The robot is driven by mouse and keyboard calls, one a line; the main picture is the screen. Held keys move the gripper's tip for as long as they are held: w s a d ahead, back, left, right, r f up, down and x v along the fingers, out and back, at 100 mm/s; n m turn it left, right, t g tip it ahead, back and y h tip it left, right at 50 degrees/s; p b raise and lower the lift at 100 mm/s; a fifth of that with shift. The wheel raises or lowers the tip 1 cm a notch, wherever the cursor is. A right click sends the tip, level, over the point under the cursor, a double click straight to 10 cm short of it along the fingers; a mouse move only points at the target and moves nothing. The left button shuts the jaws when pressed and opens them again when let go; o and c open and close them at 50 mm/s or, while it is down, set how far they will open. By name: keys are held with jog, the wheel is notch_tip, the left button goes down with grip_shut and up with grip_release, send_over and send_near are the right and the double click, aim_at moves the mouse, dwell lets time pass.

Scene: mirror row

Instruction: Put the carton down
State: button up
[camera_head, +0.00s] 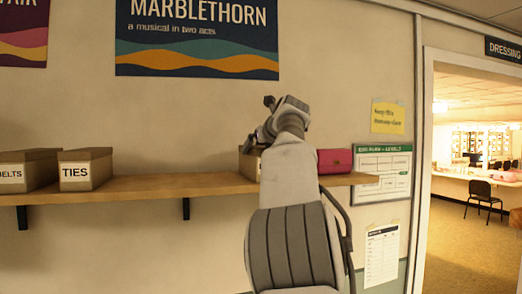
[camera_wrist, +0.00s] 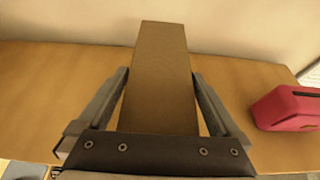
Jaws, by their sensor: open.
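The carton (camera_wrist: 158,70) is a plain brown box standing on the wooden shelf, between the two fingers of my gripper (camera_wrist: 160,100) in the wrist view. The fingers are open, with a gap showing on each side near the carton. In the head view my arm hides most of the carton (camera_head: 247,165), with only a tan edge showing to the left of the arm. My gripper (camera_head: 265,132) is at the shelf there, its fingers largely hidden by the wrist.
The wooden shelf (camera_head: 140,188) runs along the wall. A red case (camera_head: 335,161) sits right of my gripper. Boxes labelled TIES (camera_head: 86,169) and BELTS (camera_head: 28,170) stand at the left. The shelf between TIES and my arm is clear. A doorway opens at the right.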

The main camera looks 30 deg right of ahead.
jog(key=b+v, duration=0.2)
jog(key=v, duration=1)
jog(key=shift+r, duration=0.15)
jog(key=s+a+f+n+g+y, duration=0.2)
jog(key=s+a+f+n, duration=0.4)
jog(key=a+f+n, duration=0.4)
jog(key=s+a+f+n+g+y, duration=0.2)
jog(key=s+a+f+n, duration=0.5)
jog(key=f+n, duration=0.45)
jog(key=s+a+f+n+g, duration=0.1)
jog(key=s+a+f+n, duration=0.4)
jog(key=s+f+n, duration=0.2)
jog(key=s+a+f+n+g, duration=0.2)
jog(key=s+a+f+n, duration=0.3)
jog(key=f+n, duration=0.5)
jog(key=shift+s+a+f+g, duration=0.3)
jog(key=shift+s+f, duration=0.2)
jog(key=shift+s, duration=0.4)
jog(key=shift+n, duration=0.25)
